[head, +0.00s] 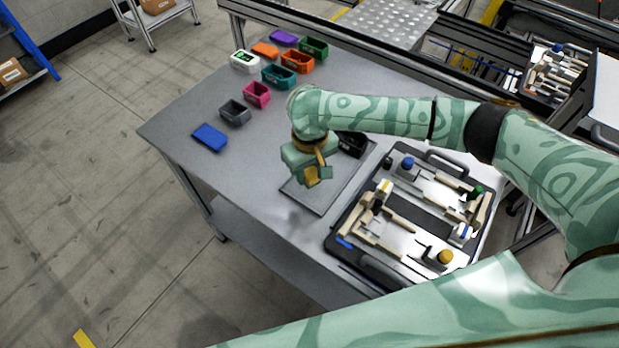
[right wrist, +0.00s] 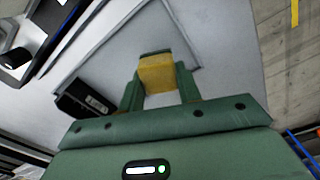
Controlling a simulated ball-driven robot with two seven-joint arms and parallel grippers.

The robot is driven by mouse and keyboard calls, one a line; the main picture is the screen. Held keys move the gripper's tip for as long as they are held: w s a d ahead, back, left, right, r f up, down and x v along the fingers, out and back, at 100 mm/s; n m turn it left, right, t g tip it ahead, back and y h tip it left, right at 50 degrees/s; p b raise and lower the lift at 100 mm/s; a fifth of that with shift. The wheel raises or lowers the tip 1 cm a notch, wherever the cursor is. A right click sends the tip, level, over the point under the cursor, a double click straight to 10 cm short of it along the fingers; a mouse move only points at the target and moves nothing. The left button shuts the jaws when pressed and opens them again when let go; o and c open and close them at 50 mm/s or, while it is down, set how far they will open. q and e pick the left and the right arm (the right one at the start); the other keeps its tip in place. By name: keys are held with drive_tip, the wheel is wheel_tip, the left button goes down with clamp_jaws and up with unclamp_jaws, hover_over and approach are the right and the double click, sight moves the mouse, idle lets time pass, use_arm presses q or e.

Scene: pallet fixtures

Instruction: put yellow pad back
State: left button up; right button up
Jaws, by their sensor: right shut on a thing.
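The yellow pad (head: 311,175) is held between the fingers of my right gripper (head: 318,176), above the dark flat mat (head: 327,205) on the grey table. In the right wrist view the yellow pad (right wrist: 157,74) sits between the green fingertips of the right gripper (right wrist: 158,82), with the pale table surface behind it. My right gripper is shut on it. The pad's far side is hidden. My left gripper is not in view.
A black bin (head: 353,144) stands close behind the gripper. An open case (head: 345,240) with several fixtures and tools lies right of the mat. Several coloured bins, including a pink one (head: 257,95), and a blue pad (head: 210,137) are at left. The table's front left is clear.

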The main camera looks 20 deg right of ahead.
sight(310, 178)
drive_tip(key=f, duration=0.1)
drive_tip(key=f+b, duration=0.2)
drive_tip(key=f, duration=0.1)
drive_tip(key=shift+w+d, duration=0.15)
drive_tip(key=shift+w, duration=0.15)
drive_tip(key=shift+r, duration=0.1)
drive_tip(key=o, duration=0.9)
wheel_tip(310, 178, up, 12)
drive_tip(key=p, duration=0.5)
drive_tip(key=shift+s, duration=0.1)
